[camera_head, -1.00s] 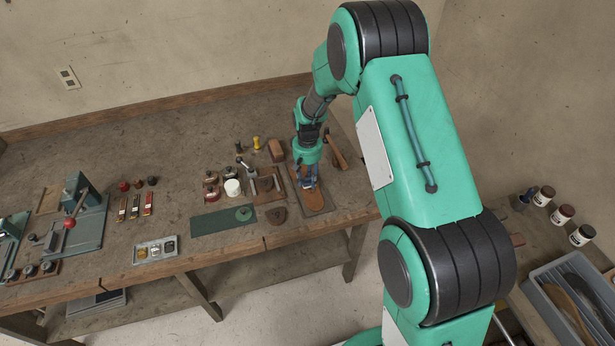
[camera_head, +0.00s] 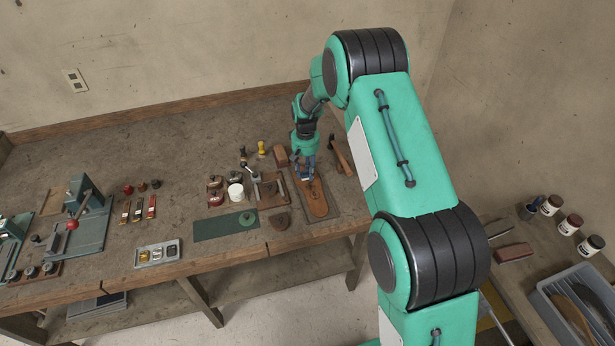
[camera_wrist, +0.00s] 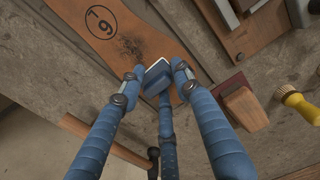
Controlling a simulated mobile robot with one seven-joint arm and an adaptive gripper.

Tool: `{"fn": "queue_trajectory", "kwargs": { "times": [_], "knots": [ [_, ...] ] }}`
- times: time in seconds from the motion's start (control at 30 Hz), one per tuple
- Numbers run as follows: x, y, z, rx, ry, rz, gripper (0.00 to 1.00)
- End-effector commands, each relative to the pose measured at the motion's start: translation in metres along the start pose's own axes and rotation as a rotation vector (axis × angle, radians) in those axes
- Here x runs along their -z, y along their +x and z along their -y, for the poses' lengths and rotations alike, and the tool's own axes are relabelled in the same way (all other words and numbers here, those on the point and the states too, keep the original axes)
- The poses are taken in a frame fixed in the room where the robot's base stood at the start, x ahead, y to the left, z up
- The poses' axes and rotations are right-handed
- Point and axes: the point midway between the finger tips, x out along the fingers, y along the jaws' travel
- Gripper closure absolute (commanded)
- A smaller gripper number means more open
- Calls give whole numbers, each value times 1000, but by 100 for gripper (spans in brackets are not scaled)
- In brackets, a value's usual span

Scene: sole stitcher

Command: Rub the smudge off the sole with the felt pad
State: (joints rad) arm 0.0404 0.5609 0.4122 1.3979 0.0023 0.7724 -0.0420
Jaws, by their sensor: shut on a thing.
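The brown sole (camera_head: 317,204) lies flat on a dark mat (camera_head: 328,217) on the bench. In the wrist view the sole (camera_wrist: 84,12) has a circled number mark and a dark, speckled smudge (camera_wrist: 128,46). My gripper (camera_head: 307,174) is over the far part of the sole, pointing down. In the wrist view my gripper (camera_wrist: 155,78) has its blue fingers shut on the felt pad (camera_wrist: 157,74), a small block with a pale face and blue body. The pad is just beside the smudge's edge. I cannot tell whether it touches the sole.
A hammer (camera_head: 340,155) lies right of the sole, and a brown block (camera_head: 280,155) stands behind it. A yellow-handled brush (camera_wrist: 299,104) shows in the wrist view.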

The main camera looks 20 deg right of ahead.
Motion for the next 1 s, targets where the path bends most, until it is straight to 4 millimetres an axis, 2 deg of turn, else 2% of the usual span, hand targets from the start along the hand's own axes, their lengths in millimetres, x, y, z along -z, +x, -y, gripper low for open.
{"fn": "queue_trajectory", "kwargs": {
  "times": [0.03, 0.13, 0.23, 1.0],
  "knots": [
    [5, 2, 0, 0, 0, -1, 92],
    [-6, -2, 0, 0, 0, 0, 92],
    [-16, 4, 0, 0, 0, 0, 92],
    [-86, 1, 0, 0, 0, 0, 92]
  ]
}}
